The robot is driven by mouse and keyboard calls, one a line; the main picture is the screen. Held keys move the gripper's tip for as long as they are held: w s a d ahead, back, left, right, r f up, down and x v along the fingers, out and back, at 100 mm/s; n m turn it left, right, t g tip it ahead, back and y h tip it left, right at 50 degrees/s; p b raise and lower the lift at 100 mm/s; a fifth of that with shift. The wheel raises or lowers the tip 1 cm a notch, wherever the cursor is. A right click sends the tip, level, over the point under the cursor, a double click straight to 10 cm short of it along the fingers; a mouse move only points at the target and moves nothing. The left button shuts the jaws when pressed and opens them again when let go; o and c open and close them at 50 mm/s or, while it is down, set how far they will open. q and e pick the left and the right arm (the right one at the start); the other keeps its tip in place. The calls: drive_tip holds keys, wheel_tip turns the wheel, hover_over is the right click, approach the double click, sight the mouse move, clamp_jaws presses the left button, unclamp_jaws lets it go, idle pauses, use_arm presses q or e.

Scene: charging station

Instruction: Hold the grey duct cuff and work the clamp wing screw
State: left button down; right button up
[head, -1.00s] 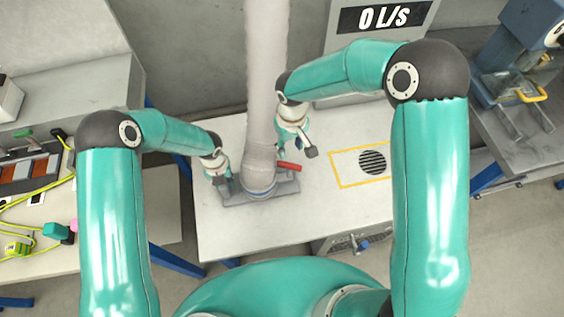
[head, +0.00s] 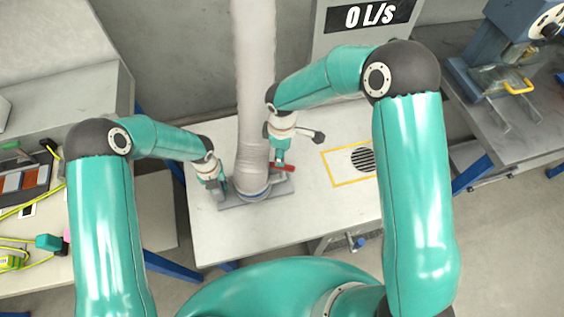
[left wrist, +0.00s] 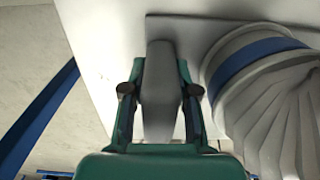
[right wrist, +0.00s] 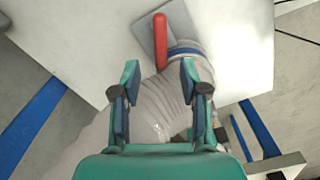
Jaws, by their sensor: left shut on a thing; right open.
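The grey duct (head: 255,90) comes down onto a grey base plate (head: 228,203) on the white table, with a blue band (head: 250,196) at its foot. My left gripper (head: 221,187) is shut on an upright grey grip piece (left wrist: 160,85) beside the duct foot, which I take for the cuff's. A red wing screw handle (head: 286,167) sticks out right of the duct foot; it also shows in the right wrist view (right wrist: 159,42). My right gripper (head: 279,163) is open close to the red handle. In its wrist view the handle lies beyond the fingertips, between their lines.
A yellow-framed round vent (head: 364,159) is on the table's right. A side bench with yellow cable (head: 38,205) is at left, a blue machine (head: 510,45) at right.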

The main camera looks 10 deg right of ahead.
sight(282, 171)
wheel_tip(282, 171, down, 6)
drive_tip(key=shift+f, duration=0.25)
clamp_jaws()
